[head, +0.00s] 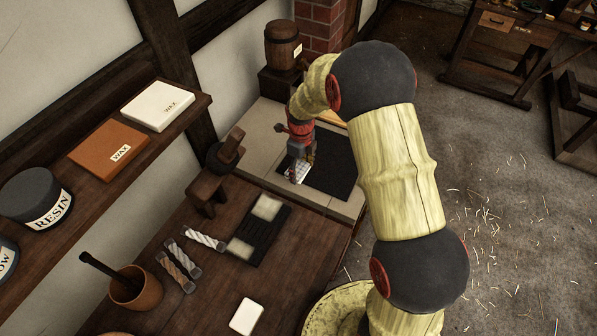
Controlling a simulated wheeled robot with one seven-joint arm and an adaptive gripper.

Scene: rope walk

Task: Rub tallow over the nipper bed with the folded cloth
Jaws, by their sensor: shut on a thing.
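My gripper (300,152) is in the head view, at the far end of my arm, pointing down over a pale stone-topped bench. It is shut on a small whitish piece, which looks like the folded cloth (298,174). The cloth is at the left part of a flat dark slab (336,180); whether it touches the slab I cannot tell. I cannot tell whether this slab or the black grooved block (262,238) with pale ends on the wooden bench is the nipper bed. A jar (6,258) at the left edge has a label ending in "OW".
A shelf holds a resin tin (35,196), an orange wax box (108,148) and a white wax box (158,105). The wooden bench holds rope samples (184,255), a cup with a stick (137,290), a white block (246,316) and a wooden stand (208,190). A small barrel (283,45) stands behind.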

